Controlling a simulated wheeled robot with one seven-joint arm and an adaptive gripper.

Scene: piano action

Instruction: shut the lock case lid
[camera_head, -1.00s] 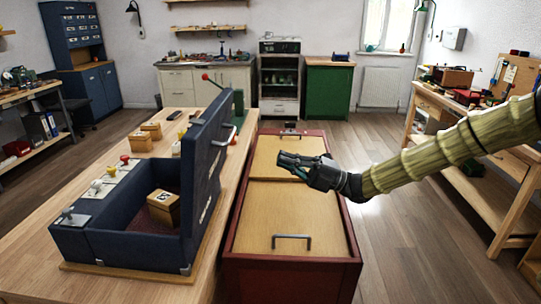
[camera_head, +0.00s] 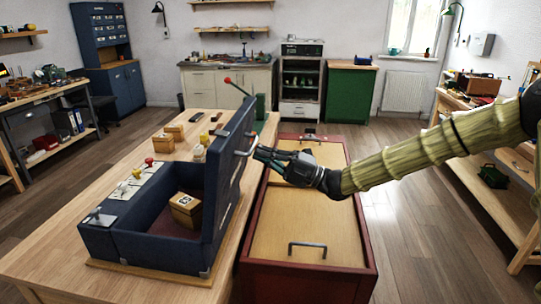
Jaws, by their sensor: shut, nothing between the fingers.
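The blue lock case (camera_head: 155,254) stands on the wooden bench, on a thin wooden base. Its lid (camera_head: 226,185) is open, standing steeply up on the case's right side, with a metal handle (camera_head: 246,143) on its outer face. A small wooden box with a dark mark (camera_head: 186,209) sits inside the case. My gripper (camera_head: 262,156) is shut and empty. It is to the right of the lid, on its outer side, with the fingertips close to the handle. I cannot tell whether they touch.
Knobs and levers (camera_head: 123,186) line the case's left strip. Small wooden boxes (camera_head: 160,143) and a green device with a red-knobbed lever (camera_head: 259,108) stand farther back on the bench. A red-framed chest (camera_head: 368,262) with wooden panels and handles stands right of the bench, under my gripper.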

